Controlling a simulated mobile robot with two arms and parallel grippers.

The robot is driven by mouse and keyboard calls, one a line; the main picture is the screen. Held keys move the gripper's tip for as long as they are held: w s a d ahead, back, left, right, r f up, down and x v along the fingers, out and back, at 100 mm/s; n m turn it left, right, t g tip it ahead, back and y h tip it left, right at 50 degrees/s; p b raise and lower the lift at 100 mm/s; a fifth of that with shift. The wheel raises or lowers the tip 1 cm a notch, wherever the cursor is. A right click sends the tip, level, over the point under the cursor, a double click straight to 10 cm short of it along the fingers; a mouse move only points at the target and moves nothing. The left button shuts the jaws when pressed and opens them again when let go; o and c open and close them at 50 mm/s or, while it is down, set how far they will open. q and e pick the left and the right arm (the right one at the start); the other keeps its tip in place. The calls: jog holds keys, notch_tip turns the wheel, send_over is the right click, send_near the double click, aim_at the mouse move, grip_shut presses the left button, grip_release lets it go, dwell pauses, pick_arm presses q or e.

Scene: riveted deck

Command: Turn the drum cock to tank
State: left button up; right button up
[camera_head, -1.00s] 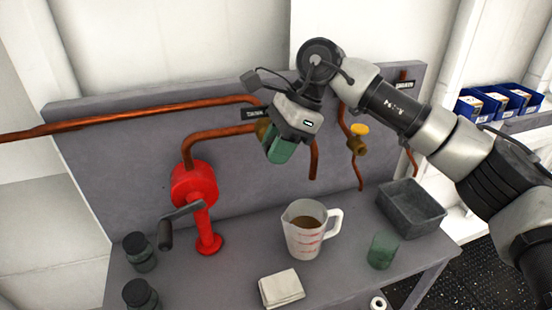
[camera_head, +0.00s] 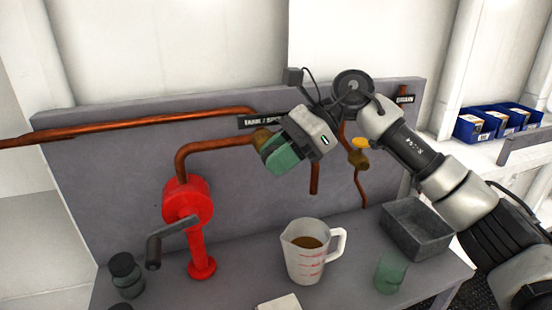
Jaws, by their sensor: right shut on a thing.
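The drum cock (camera_head: 261,137) is a brass body on the copper pipe below a black label that starts "TANK /"; its handle is hidden behind my right gripper. My right gripper (camera_head: 281,157), with green finger pads, is at the cock, shut and tilted down to the left. What it grips is covered by the fingers, but it sits where the cock's handle would be. My left gripper is not in view.
A red hand pump (camera_head: 187,205) stands at left. A measuring jug (camera_head: 305,255) of brown liquid, a green glass (camera_head: 390,271), a grey bin (camera_head: 417,228) and a dark jar (camera_head: 126,274) stand on the bench. A yellow-handled valve (camera_head: 359,149) is right of the gripper.

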jog(key=o, duration=0.9)
jog(key=shift+d, duration=0.1)
jog(key=b+v, duration=0.1)
jog(key=v, duration=0.9)
jog(key=shift+w+d+r, duration=0.15)
jog(key=shift+d+r, duration=0.05)
jog(key=shift+d, duration=0.1)
jog(key=shift+f, duration=0.1)
